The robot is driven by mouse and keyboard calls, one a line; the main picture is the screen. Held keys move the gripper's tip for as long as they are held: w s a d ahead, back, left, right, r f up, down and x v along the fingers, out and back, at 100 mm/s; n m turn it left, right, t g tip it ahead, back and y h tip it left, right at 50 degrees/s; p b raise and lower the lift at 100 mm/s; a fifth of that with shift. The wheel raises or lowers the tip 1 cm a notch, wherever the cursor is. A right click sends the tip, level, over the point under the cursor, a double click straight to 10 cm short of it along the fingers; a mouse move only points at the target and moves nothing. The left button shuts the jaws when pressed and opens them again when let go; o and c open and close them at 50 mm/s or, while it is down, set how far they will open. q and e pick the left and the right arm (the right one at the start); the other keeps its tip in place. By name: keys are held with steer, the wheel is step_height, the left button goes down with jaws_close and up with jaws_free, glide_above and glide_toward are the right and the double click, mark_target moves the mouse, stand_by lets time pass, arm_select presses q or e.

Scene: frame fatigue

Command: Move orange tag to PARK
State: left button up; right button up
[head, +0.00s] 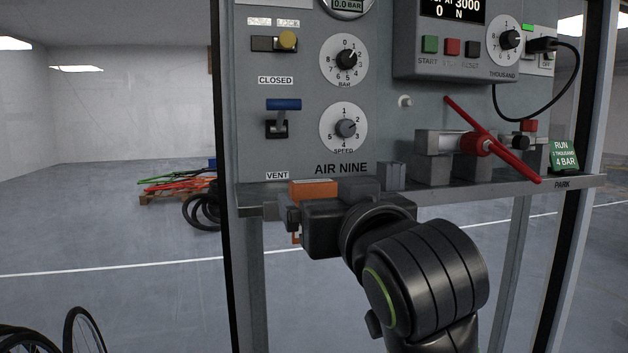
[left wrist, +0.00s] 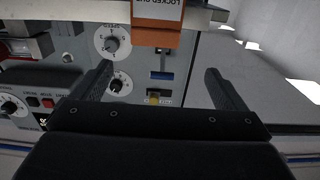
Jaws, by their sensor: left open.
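The orange tag (head: 313,187) is at the left part of the panel's shelf, partly hidden behind my left gripper. In the left wrist view the orange tag (left wrist: 158,23) is at the top centre, with upside-down "LOCKED OUT" lettering. My left gripper (head: 291,213) is just in front of the shelf at the tag. In the left wrist view its fingers (left wrist: 158,70) are spread apart with nothing between them, and the tag lies beyond their tips. The PARK label (head: 562,185) is on the shelf's right end. My right gripper is not in view.
The shelf (head: 450,194) runs along the panel. A grey clamp with a red rod (head: 478,144) stands on it, between the tag and PARK. A green card (head: 563,155) reading "RUN" is above PARK. A blue lever (head: 283,105) is above the tag.

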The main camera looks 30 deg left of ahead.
mark_target(310, 181)
arm_select(q)
steer(key=p+x, duration=0.3)
steer(key=x, duration=0.5)
steer(key=shift+p, duration=0.4)
steer(key=p+x, duration=0.2)
steer(key=x, duration=0.1)
steer(key=p+x, duration=0.1)
steer(key=shift+w+r+p, duration=0.1)
steer(key=shift+w+p, duration=0.2)
steer(key=shift+w, duration=0.25)
steer(key=shift+w+a, duration=0.25)
steer(key=shift+a, duration=0.05)
steer(key=shift+d, duration=0.15)
steer(key=shift+c, duration=0.7)
steer(key=c, duration=0.9)
steer(key=shift+r+b, duration=1.45)
steer(key=shift+r, duration=3.4)
